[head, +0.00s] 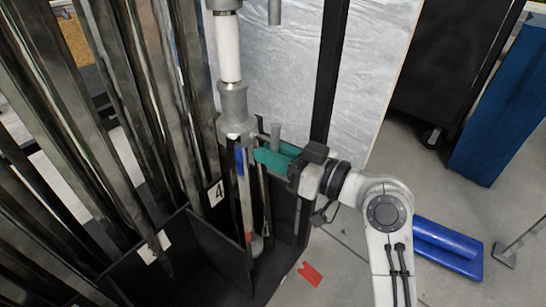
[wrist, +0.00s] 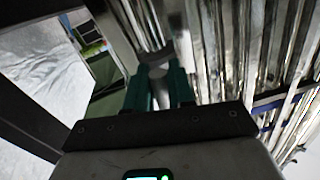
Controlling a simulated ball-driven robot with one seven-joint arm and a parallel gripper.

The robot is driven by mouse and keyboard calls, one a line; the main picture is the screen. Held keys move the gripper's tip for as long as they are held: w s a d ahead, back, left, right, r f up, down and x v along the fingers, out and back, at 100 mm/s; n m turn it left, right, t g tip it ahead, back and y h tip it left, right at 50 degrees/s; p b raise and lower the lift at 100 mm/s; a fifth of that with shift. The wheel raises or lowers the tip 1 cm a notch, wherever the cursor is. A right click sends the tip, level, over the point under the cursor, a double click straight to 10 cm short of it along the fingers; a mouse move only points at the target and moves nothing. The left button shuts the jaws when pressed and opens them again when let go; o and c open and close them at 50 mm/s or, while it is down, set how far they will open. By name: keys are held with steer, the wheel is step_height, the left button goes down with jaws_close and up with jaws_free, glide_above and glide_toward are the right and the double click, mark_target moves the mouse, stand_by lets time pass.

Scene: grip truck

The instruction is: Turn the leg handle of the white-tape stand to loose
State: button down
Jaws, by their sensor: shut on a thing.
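The white-tape stand (head: 229,50) is upright at the left of the head view, a grey post with a band of white tape and a grey collar. A short grey handle (head: 276,133) shows beside the collar, above my green fingers. My gripper (head: 262,157) reaches in from the right and is shut on the handle. In the wrist view, a grey part, seemingly the handle (wrist: 157,54), shows at the tips of my gripper (wrist: 160,76). The fingers hide where they meet it, and I cannot tell its exact turn.
Several metal stands (head: 120,80) crowd the left side. A black rack (head: 215,262) with a "4" label (head: 216,193) holds the stand's lower part. A pale sheet (head: 290,70) stands behind. A blue bag (head: 445,250) lies on the open floor at right.

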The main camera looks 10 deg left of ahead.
steer(key=shift+f, duration=0.15)
steer(key=c, duration=1.1)
jaws_free()
steer(key=shift+o, duration=0.2)
steer(key=shift+d, duration=0.15)
steer(key=p+v, duration=0.3)
steer(key=v, duration=0.7)
steer(key=shift+s+d, duration=0.2)
